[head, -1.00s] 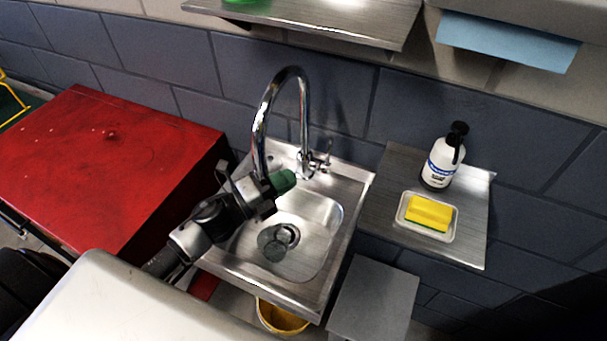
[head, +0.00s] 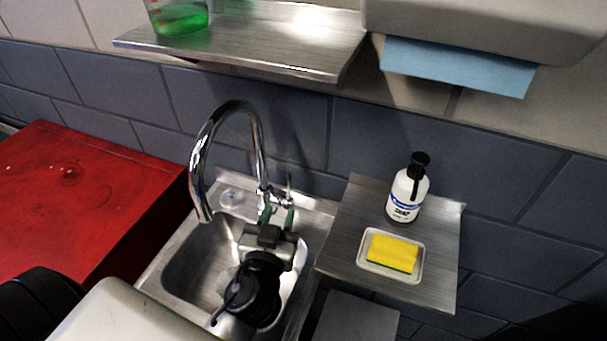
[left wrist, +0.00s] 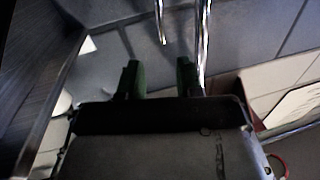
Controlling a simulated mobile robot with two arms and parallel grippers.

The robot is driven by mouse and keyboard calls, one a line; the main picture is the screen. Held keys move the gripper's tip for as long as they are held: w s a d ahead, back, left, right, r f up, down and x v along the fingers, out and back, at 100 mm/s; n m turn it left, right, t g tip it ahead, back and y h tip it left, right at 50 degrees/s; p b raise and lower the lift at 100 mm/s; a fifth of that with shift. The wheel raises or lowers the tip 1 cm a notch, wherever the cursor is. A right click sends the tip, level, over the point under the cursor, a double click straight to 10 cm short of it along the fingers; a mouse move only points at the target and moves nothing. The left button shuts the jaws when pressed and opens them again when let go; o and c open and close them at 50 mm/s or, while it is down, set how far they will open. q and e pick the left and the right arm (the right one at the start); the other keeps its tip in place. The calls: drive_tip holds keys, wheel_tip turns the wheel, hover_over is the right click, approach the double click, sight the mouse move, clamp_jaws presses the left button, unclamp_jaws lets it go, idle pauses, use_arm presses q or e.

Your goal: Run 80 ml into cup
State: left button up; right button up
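The chrome tap (head: 205,165) arches over the steel sink (head: 185,265). Its thin upright lever (head: 289,186) is on the right of the tap base. My left gripper (head: 277,216) is over the back right of the sink, its green fingertips just below the lever. Contact cannot be told. In the left wrist view its two fingers (left wrist: 160,78) stand apart with nothing seen between them, and chrome tubes of the tap (left wrist: 203,45) rise beyond. My right gripper is out of view.
A steel shelf (head: 340,225) right of the sink holds a soap bottle (head: 407,195) and a yellow sponge (head: 392,252) in a dish. A red cabinet (head: 90,190) is at left. An upper shelf (head: 260,45) bears a container of green liquid (head: 180,20).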

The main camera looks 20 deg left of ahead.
sight(288, 180)
use_arm(q)
drive_tip(key=x, duration=0.1)
drive_tip(key=p+x, duration=0.1)
drive_tip(key=x, duration=0.1)
drive_tip(key=p+x, duration=0.1)
drive_tip(key=shift+w+a+r, duration=0.1)
drive_tip(key=shift+w+r, duration=0.1)
drive_tip(key=shift+r, duration=0.1)
drive_tip(key=p+x, duration=0.1)
drive_tip(key=x, duration=0.4)
drive_tip(key=shift+w+a+f+p, duration=0.1)
drive_tip(key=shift+w+f+p, duration=0.05)
drive_tip(key=shift+p, duration=0.25)
drive_tip(key=shift+w+a+f, duration=0.1)
drive_tip(key=shift+w, duration=0.3)
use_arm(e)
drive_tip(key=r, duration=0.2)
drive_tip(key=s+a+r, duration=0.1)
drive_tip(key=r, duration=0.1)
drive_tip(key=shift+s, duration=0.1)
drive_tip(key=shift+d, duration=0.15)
use_arm(q)
clamp_jaws()
